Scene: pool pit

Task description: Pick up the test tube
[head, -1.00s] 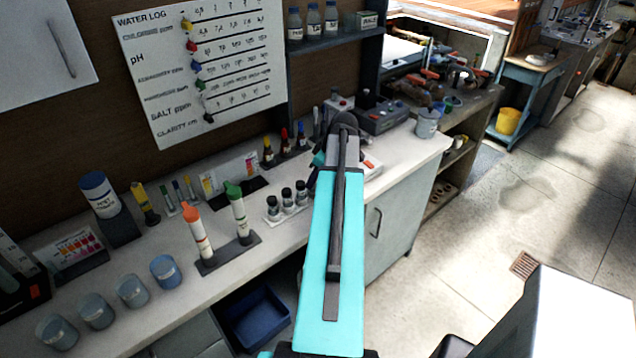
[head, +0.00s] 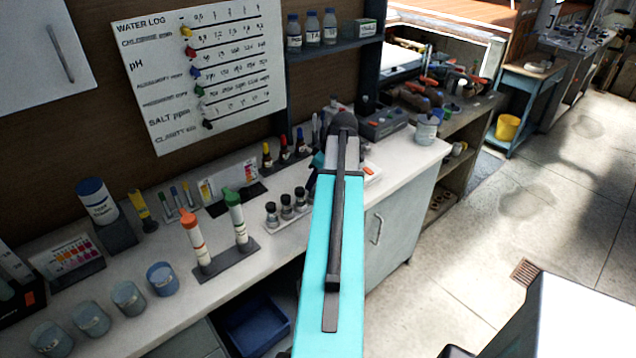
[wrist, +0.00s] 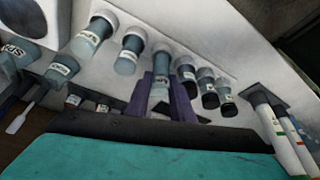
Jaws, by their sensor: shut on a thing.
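In the wrist view my gripper (wrist: 161,98) has its two dark purple fingers on either side of a clear test tube (wrist: 160,70) with a label and a pale top. The fingers are shut on its lower part. It stands in a row with similar labelled tubes (wrist: 130,51) over a white surface. I cannot tell whether it is clear of its support. In the head view my own arm hides the gripper and the tube.
Black-capped bottles (head: 286,206) stand close beside the gripper on the white counter (head: 150,255). Orange- and green-capped tubes (head: 196,245) stand in a dark holder to the left. Blue-grey cups (head: 162,278) line the front edge. A grey device (head: 382,121) is behind.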

